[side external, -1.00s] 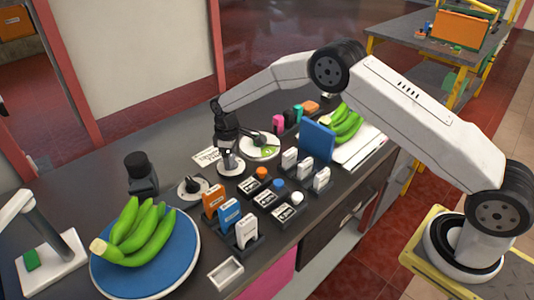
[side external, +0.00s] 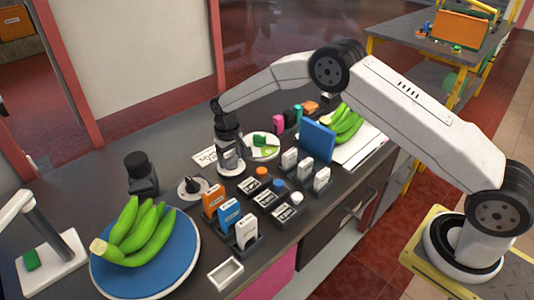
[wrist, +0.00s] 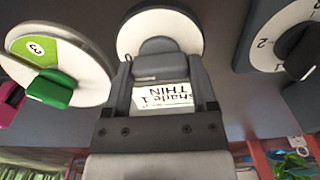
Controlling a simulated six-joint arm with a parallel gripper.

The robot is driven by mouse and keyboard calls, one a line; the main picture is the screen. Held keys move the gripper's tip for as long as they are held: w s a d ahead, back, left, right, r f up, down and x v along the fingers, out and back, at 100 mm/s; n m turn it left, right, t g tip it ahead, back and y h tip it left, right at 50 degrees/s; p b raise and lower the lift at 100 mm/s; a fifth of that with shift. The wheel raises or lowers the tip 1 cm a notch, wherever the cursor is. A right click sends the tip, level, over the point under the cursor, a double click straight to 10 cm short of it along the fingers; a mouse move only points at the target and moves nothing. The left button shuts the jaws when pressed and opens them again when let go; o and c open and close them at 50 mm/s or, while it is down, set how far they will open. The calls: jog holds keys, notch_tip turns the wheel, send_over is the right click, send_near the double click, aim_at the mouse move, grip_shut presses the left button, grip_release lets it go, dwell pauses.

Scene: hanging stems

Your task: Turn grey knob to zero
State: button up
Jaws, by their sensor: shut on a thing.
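The grey knob (wrist: 158,46) sits on a round white dial (wrist: 187,24) in the wrist view. My gripper (wrist: 160,68) is shut on this knob, one finger on each side. In the side view my gripper (side external: 229,157) points down over the white dial (side external: 232,171) and hides most of the knob.
A green-handled knob (wrist: 50,90) on a white and green dial stands left in the wrist view. A black knob (wrist: 303,55) on a numbered dial is right. A lettered card (wrist: 165,97) shows between my fingers. Several boxed holders (side external: 228,214) stand in front.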

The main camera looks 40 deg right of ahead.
aim_at(231, 158)
dwell(0.3)
jog(key=o, duration=1.2)
jog(key=shift+c, duration=0.2)
jog(key=shift+r, duration=3.9)
